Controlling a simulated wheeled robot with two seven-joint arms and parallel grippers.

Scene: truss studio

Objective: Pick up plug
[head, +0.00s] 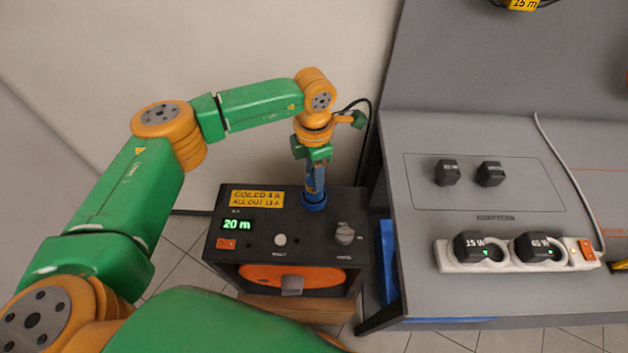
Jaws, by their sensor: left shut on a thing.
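A blue plug (314,199) is at the back right of the top of a black reel box (262,216). I cannot tell whether it is seated in a socket there. My left gripper (315,178) points down from above and is shut on the blue plug; its fingers hide part of it. My right gripper is not in view.
A grey bench (446,284) stands to the right. It holds a white power strip (450,266) with two black adapters plugged in, and two loose black adapters (448,173) (489,174). A black cable (366,140) hangs behind the reel box.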

